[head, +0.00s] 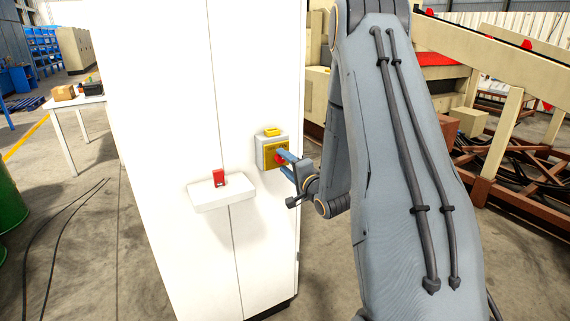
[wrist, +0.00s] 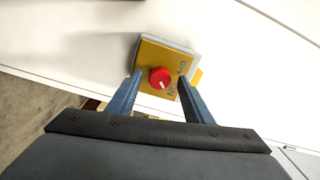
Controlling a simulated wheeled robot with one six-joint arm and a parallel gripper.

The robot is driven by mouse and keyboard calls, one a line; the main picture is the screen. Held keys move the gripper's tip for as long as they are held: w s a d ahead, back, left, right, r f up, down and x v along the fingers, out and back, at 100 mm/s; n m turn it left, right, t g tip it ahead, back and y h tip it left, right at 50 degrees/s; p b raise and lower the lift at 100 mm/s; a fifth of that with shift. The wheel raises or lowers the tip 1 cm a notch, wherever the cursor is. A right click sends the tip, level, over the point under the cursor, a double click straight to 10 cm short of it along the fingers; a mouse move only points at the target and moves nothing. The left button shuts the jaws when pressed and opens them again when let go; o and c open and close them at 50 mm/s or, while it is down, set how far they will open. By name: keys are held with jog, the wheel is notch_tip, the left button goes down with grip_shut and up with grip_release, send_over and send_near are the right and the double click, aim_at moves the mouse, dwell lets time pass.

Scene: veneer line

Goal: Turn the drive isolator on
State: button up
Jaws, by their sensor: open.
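The drive isolator (head: 268,152) is a grey box with a yellow face on the front of a white cabinet. In the wrist view its yellow plate (wrist: 151,57) carries a round red knob (wrist: 160,78) with a short white mark and dark lettering beside it. My gripper (wrist: 158,84) is open, with one blue finger on each side of the knob. I cannot tell whether the fingers touch it. In the head view my gripper (head: 282,161) is at the isolator's face and partly hides the knob.
The white cabinet (head: 165,100) fills the middle. A small white shelf (head: 222,197) with a red item (head: 219,177) juts out left of and below the isolator. A white table (head: 75,103) stands at the back left. Beige machinery (head: 470,55) stands at the right.

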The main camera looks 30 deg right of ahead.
jog(key=s+b, duration=0.2)
jog(key=s, duration=0.5)
jog(key=shift+s, duration=0.4)
jog(key=shift+d, duration=0.1)
